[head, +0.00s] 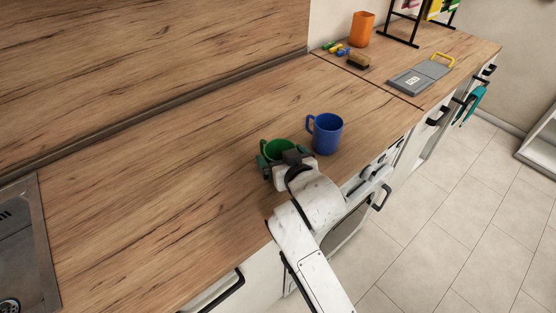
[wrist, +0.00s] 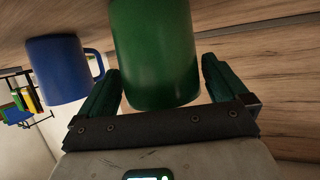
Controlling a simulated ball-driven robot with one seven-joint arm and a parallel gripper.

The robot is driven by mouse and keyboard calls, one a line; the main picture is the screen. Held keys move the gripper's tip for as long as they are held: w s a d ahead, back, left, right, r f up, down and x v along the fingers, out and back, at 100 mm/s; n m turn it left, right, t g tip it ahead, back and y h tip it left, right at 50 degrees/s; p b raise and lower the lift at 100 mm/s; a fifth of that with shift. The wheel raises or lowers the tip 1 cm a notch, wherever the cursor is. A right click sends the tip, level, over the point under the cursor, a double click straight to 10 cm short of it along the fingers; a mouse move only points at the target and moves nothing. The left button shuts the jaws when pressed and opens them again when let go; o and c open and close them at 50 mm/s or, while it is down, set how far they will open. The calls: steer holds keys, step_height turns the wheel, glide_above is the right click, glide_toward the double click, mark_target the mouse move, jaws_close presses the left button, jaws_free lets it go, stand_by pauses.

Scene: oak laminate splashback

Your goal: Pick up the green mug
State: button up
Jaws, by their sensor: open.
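The green mug (head: 277,150) stands on the wooden counter in the head view, partly hidden by my gripper (head: 279,167). In the wrist view the green mug (wrist: 155,55) fills the upper middle, and its lower part is between the two green fingers of my gripper (wrist: 161,88). The fingers are open, one on each side of the mug. A thin gap shows beside the mug on the right; on the left the finger is very close, and I cannot tell whether it touches.
A blue mug (head: 327,134) stands close to the right of the green mug, its handle toward the left. A metal sink (head: 36,245) is at the left. The counter between is clear.

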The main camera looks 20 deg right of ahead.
mark_target(280, 144)
steer(key=shift+x, duration=1.1)
steer(key=shift+c, duration=0.4)
steer(key=c, duration=1)
steer(key=shift+r, duration=0.1)
steer(key=shift+r, duration=0.45)
step_height(280, 144, up, 3)
steer(key=shift+s+f+b, duration=0.15)
steer(key=shift+f+b, duration=0.05)
steer(key=shift+b, duration=0.15)
steer(key=r+v, duration=0.1)
steer(key=v, duration=0.4)
steer(key=w+r+v, duration=0.1)
steer(key=v, duration=0.5)
steer(key=d+r+v, duration=0.1)
steer(key=v, duration=0.4)
steer(key=shift+r+b, duration=0.2)
steer(key=shift+b, duration=0.15)
